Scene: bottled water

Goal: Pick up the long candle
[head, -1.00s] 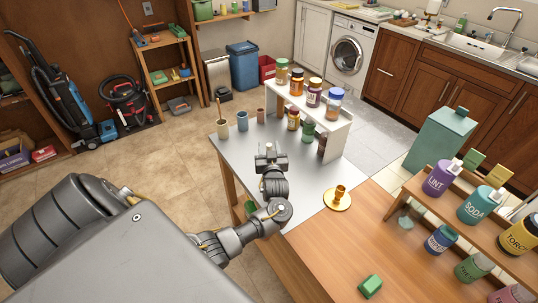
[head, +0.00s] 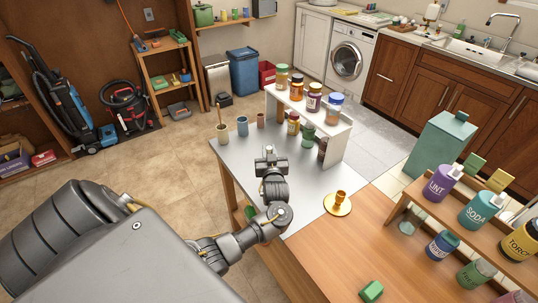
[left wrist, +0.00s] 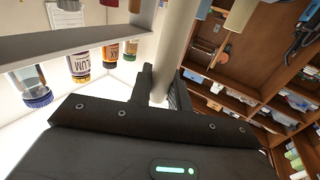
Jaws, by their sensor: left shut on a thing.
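My left gripper (head: 268,158) is over the grey tabletop, in front of the small shelf of jars. It is shut on a long pale candle (left wrist: 177,45), which runs up from between the fingers to the top edge of the left wrist view. In the head view only a small pale tip shows at the gripper, and the rest of the candle is hidden. A brass candle holder (head: 338,204) stands at the right of the grey tabletop. My right gripper is not in view.
The white two-level shelf (head: 337,140) holds several jars behind my gripper. A wooden table (head: 335,255) with a green block (head: 371,291) adjoins at right. The grey top near the holder is clear.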

